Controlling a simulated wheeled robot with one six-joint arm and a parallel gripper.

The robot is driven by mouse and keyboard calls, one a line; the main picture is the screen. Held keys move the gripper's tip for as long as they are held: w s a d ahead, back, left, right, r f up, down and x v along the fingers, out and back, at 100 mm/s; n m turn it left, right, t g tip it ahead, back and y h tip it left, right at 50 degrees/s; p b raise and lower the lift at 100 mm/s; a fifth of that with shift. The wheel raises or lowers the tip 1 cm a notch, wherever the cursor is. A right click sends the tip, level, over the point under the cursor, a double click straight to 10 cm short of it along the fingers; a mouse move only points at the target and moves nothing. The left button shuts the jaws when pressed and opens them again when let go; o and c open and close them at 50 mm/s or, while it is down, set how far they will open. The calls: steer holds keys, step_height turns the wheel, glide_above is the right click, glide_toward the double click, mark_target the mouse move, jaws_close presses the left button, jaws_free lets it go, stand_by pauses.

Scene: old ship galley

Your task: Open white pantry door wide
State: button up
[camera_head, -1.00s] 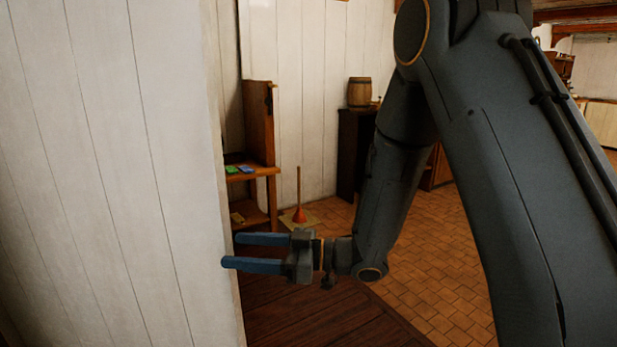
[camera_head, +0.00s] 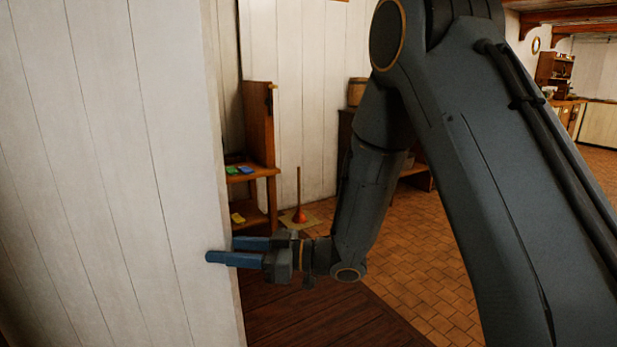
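A large white planked panel (camera_head: 110,170) fills the left of the view, with its upright edge facing right. It looks like the white pantry door, but no handle or hinge shows, so I cannot tell for sure. My gripper (camera_head: 220,251) is at this edge, low down, pointing left. Its two blue fingers are apart. The nearer finger overlaps the panel's near face, and the tip of the farther finger is hidden behind the edge. Whether either finger touches the panel cannot be seen.
Beyond the edge stands a wooden shelf unit (camera_head: 260,130) with small green and blue items. A plunger-like tool (camera_head: 299,215) stands on the floor. A barrel (camera_head: 356,91) sits at the back, partly behind my arm. Tiled floor (camera_head: 430,270) is clear on the right.

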steer(key=shift+c, duration=1.2)
steer(key=w+b, duration=0.1)
steer(key=w, duration=0.2)
steer(key=w+n+g+b, duration=0.1)
steer(key=w, duration=0.3)
steer(key=w+g+b, duration=0.1)
steer(key=w, duration=0.3)
steer(key=shift+w+d, duration=0.1)
steer(key=shift+d, duration=0.15)
steer(key=shift+w+b, duration=0.25)
steer(key=shift+b, duration=0.2)
steer(key=shift+o, duration=0.2)
steer(key=w+a+n+g+b, duration=0.1)
steer(key=w+g+b, duration=0.1)
steer(key=w+b, duration=0.4)
steer(key=w, duration=0.4)
steer(key=shift+f+n, duration=0.15)
steer(key=shift+n, duration=0.25)
steer(key=shift+w+b, duration=0.3)
